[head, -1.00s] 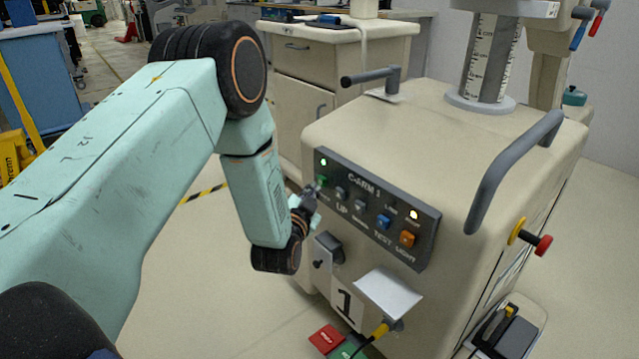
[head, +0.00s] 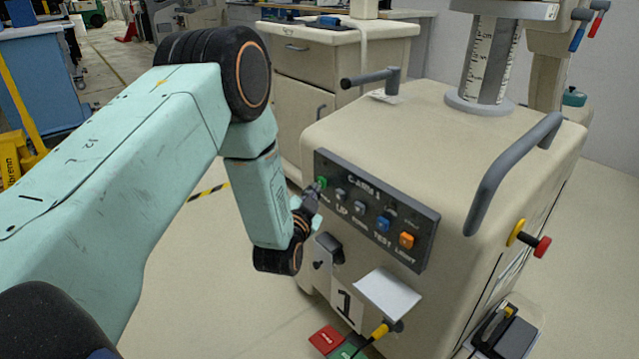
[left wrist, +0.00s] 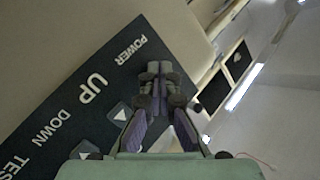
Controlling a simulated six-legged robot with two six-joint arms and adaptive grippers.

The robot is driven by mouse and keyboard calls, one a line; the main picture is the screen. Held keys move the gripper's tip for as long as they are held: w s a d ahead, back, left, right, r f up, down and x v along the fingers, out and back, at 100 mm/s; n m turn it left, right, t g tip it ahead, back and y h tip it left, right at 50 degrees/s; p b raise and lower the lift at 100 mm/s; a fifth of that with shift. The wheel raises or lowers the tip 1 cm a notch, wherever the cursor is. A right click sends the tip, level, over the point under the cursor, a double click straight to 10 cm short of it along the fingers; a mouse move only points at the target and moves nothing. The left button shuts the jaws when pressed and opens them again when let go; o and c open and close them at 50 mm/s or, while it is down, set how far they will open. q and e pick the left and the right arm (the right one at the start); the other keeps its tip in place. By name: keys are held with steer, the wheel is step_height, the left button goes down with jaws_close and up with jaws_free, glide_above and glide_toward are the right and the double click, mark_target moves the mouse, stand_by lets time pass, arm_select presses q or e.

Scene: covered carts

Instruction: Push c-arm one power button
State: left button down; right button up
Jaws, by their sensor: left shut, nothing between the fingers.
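The C-arm 1 cart (head: 440,130) is a beige cabinet with a dark control panel (head: 350,172) on its front. The green power button (head: 322,181) is at the panel's left end. My left gripper (head: 316,190) is shut and empty, its tips at the green button; I cannot tell whether it is pressed in. In the left wrist view, the shut fingertips (left wrist: 160,70) lie beside the POWER label on the panel (left wrist: 85,110), and the button is hidden behind them. The panel's lamps look dark. My right gripper is not in view.
Grey up and down buttons, a blue test button (head: 383,223) and an orange light button (head: 407,240) sit right of the power button. A grey handle (head: 510,170) and a red knob (head: 542,246) stick out at the right. A cabinet (head: 330,65) stands behind.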

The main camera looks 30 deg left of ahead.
arm_select(q)
steer(key=shift+s+a, duration=0.1)
steer(key=shift+s, duration=0.1)
steer(key=shift+s+a+p, duration=0.4)
steer(key=shift+s+p, duration=0.15)
steer(key=shift+s, duration=0.35)
steer(key=shift+s+a+p, duration=0.35)
steer(key=shift+s+p, duration=0.2)
steer(key=shift+s, duration=0.4)
steer(key=shift+s+a+p, duration=0.4)
steer(key=shift+s+p, duration=0.15)
steer(key=shift+s, duration=0.35)
